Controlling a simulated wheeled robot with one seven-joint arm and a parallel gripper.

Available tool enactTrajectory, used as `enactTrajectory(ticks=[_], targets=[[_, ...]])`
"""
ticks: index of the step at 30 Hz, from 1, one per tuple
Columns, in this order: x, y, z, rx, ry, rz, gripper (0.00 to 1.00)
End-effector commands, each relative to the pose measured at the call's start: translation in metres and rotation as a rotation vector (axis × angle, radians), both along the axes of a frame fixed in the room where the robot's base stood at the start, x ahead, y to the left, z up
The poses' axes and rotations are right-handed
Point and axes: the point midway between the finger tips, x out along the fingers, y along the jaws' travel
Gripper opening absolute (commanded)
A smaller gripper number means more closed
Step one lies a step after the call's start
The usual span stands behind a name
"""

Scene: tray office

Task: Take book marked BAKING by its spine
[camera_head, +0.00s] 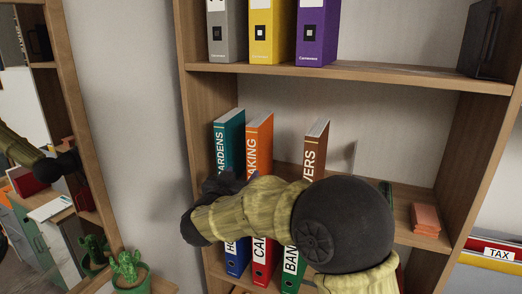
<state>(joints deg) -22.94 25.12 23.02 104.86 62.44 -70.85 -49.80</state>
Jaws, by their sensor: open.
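The orange book marked BAKING (260,136) stands upright on the middle shelf; only "AKING" of its spine lettering shows. My arm hides the lower part of the spine. My gripper (224,184) is a dark shape, partly hidden behind my wrist, low in front of the teal and orange books. Its jaws are open, but the fingertips are hard to make out. I cannot tell whether it touches either book.
A teal book marked GARDENS (229,138) stands close left of the orange one, a brown book (315,143) to the right across a gap. Binders (290,265) stand below. The shelf above (350,72) holds more binders. A cactus (128,268) and a mirror are left.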

Motion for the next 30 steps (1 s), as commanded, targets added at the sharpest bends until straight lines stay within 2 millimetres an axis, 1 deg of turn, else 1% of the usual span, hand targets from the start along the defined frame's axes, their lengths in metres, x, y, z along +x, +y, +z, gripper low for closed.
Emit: enactTrajectory(ticks=[1,6,9,12,15,24,26,30], targets=[[0.010,-0.003,0.003,0.000,0.002,-0.004,0.58],[0.039,-0.010,0.003,-0.001,0.001,-0.003,0.58],[0.055,-0.015,0.003,-0.001,0.001,-0.002,0.58],[0.066,-0.017,0.001,0.000,0.001,-0.001,0.58],[0.070,-0.018,0.001,0.000,-0.001,0.000,0.58],[0.070,-0.018,0.000,0.000,0.000,0.000,0.58],[0.073,-0.020,0.001,-0.001,0.000,-0.001,0.58],[0.088,-0.028,0.002,0.000,0.002,-0.002,0.58]])
